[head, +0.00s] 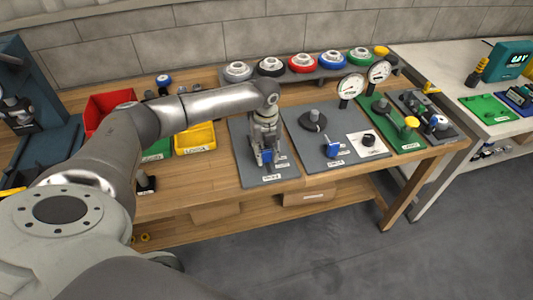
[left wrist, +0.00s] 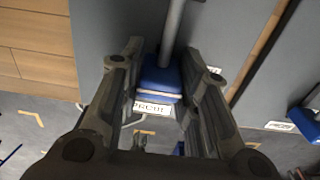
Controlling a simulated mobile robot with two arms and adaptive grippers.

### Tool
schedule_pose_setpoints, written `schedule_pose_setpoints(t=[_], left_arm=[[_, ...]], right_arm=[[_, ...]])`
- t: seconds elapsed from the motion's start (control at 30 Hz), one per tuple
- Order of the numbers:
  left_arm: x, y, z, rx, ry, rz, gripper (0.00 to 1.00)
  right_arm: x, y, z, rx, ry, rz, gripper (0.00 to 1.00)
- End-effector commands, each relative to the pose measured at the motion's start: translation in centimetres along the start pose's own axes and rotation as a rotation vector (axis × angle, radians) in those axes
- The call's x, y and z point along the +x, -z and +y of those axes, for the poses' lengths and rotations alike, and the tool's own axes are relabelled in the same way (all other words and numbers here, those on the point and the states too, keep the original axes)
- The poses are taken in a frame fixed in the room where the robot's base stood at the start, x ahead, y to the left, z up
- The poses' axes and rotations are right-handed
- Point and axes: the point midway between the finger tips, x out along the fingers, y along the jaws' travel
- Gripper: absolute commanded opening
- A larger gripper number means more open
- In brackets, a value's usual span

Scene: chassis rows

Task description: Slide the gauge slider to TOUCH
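My left gripper (head: 266,158) is over a grey plate (head: 247,172) in the middle of the bench, pointing down. In the left wrist view its two fingers (left wrist: 163,58) stand apart. A blue block (left wrist: 160,82) with a pale label at its front lies between them, below a grey rod (left wrist: 174,28). Whether the fingers touch the block cannot be told. Blue also shows by the gripper in the head view. The block looks like the gauge slider, but no TOUCH marking is readable. The gripper hides much of the plate. My right gripper is not in view.
Right of it is a larger grey panel (head: 308,165) with dials, a knob and a blue handle (head: 332,150). Green and dark plates follow. Several coloured round pieces stand in a row behind. Red (head: 98,108) and yellow (head: 194,139) bins are at left.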

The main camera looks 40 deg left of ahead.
Motion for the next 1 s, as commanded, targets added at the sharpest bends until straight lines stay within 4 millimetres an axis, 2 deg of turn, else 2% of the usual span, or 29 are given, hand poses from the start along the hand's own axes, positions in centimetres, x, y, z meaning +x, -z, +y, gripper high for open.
schedule_pose_setpoints(t=[0.03, 0.17, 0.47, 0.57, 0.67, 1.0], left_arm=[[-0.2, -0.4, 0.0, -0.004, 0.003, -0.01, 0.36], [-0.2, -0.3, 0.0, -0.003, 0.003, -0.008, 0.52], [-0.2, -0.2, 0.0, -0.002, 0.002, -0.005, 0.52], [-0.7, -0.2, -0.1, -0.002, 0.004, -0.005, 0.52], [-2.1, -0.2, -0.1, -0.002, 0.005, -0.006, 0.52], [-9.2, -0.2, -0.1, -0.002, 0.005, -0.007, 0.52]], right_arm=[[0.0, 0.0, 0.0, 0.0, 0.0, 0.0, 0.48], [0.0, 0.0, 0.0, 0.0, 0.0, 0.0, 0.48], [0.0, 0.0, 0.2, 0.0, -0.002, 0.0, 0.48], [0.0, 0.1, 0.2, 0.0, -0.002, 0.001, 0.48], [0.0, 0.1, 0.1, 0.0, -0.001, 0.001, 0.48], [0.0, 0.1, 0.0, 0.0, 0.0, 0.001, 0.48]])
